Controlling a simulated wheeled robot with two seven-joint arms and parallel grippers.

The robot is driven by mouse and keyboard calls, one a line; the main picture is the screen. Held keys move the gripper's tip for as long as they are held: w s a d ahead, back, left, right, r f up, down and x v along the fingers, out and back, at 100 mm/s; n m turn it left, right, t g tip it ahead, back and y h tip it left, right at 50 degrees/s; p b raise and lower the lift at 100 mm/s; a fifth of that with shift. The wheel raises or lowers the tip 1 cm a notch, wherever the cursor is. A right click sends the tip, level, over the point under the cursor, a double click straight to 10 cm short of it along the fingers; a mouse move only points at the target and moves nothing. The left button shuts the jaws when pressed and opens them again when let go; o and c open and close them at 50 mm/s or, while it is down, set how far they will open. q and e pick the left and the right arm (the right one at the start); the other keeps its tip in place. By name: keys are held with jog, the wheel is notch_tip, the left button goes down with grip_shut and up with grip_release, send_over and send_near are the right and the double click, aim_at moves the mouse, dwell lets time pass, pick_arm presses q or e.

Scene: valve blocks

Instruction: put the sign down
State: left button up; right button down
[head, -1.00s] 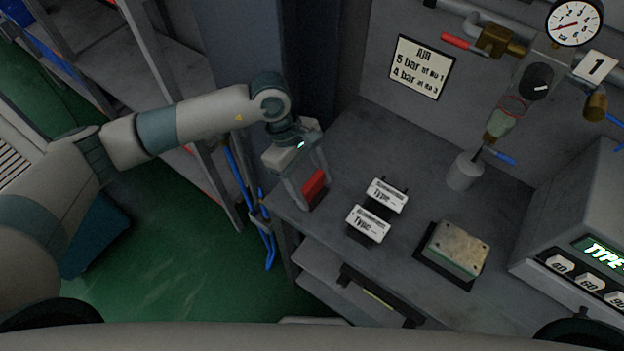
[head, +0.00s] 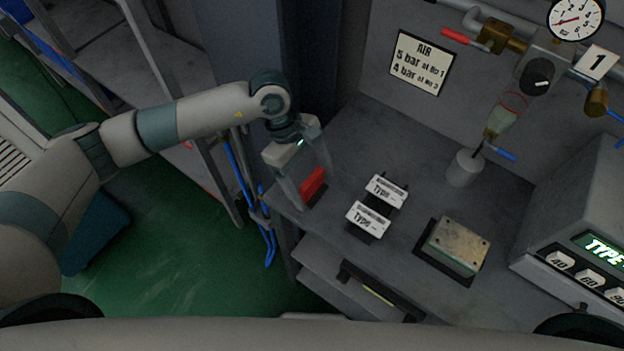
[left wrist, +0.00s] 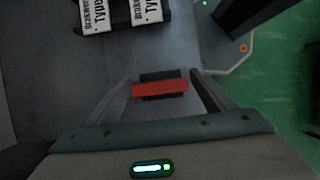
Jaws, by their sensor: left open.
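The sign is a small red plate (head: 313,184) standing on the grey bench near its left edge. It also shows as a red bar with a dark base (left wrist: 159,88) in the left wrist view. My left gripper (head: 307,192) is open around it, with one finger on each side. In the left wrist view the fingers (left wrist: 160,90) stand apart from the red bar, with a gap on each side. The red plate's front face cannot be read. My right gripper is not in view.
Two white "Type" cards (head: 368,219) on dark stands are right of the red plate. A metal block (head: 457,247) sits on a dark pad further right, near a grey box with a display (head: 583,255). The bench's left edge is close.

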pick_arm(q)
jog(key=shift+w+a+r+b, duration=0.15)
jog(key=shift+a+r+b, duration=0.05)
jog(key=shift+r+b, duration=0.3)
jog(key=b+v, duration=0.5)
jog(key=v, duration=0.6)
dwell(1.2)
